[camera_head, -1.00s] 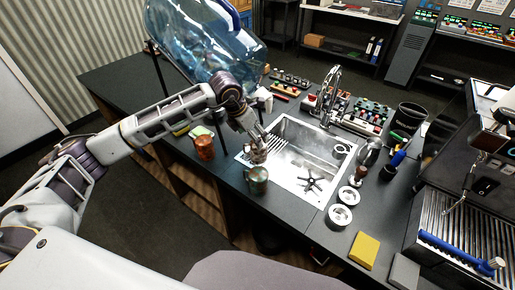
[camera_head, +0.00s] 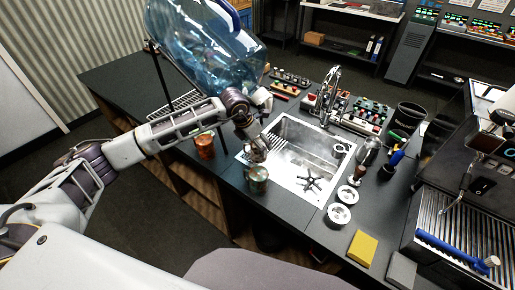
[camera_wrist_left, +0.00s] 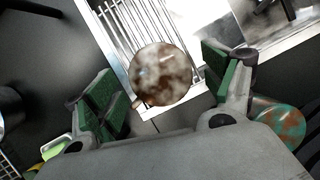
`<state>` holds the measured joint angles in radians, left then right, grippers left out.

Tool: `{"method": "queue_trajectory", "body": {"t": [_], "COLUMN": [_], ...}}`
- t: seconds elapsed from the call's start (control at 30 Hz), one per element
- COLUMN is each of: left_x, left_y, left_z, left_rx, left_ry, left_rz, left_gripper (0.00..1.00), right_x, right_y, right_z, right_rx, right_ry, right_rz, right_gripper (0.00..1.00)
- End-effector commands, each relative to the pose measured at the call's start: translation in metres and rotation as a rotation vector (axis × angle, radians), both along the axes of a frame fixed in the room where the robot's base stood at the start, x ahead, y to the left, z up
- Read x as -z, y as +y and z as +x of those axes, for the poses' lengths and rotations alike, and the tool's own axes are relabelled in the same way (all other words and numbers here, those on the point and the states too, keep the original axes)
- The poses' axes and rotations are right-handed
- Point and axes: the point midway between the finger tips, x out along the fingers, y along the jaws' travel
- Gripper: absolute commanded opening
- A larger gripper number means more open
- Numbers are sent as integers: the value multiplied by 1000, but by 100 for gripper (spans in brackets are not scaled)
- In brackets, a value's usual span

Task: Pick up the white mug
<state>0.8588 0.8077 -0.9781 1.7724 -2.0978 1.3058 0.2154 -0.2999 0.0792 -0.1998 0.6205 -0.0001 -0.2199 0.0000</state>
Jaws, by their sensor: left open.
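A round mug, white with brown blotches (camera_wrist_left: 160,75), shows in the left wrist view between the two green-padded fingers of my left gripper (camera_wrist_left: 163,88). Its handle points to the lower left. The gripper is open, and a gap shows on each side of the mug. In the head view my left gripper (camera_head: 254,142) is over the sink's left edge and hides most of this mug. A plain white object (camera_head: 263,98) shows behind my left wrist, partly hidden; I cannot tell whether it is a mug. My right gripper is not in view.
A green-brown mug (camera_head: 257,179) stands close in front of my gripper, also in the wrist view (camera_wrist_left: 280,122). A copper mug (camera_head: 204,145) stands left of the sink (camera_head: 305,150). A large blue bottle (camera_head: 205,45) leans behind my arm. A faucet (camera_head: 330,90) stands behind the sink.

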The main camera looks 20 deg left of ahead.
Motion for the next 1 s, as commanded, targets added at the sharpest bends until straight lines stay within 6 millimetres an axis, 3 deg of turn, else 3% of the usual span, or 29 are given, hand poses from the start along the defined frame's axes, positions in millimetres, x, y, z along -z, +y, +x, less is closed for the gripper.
{"method": "queue_trajectory", "body": {"t": [0.5,1.0], "left_x": [41,44], "left_y": [-9,-10], "left_z": [12,13], "left_rx": [0,0], "left_ry": [1,1], "left_rz": [0,-1], "left_gripper": [83,83], "right_x": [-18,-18], "right_y": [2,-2], "right_z": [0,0], "right_rx": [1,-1], "right_ry": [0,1], "right_rz": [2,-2], "right_gripper": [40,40]}}
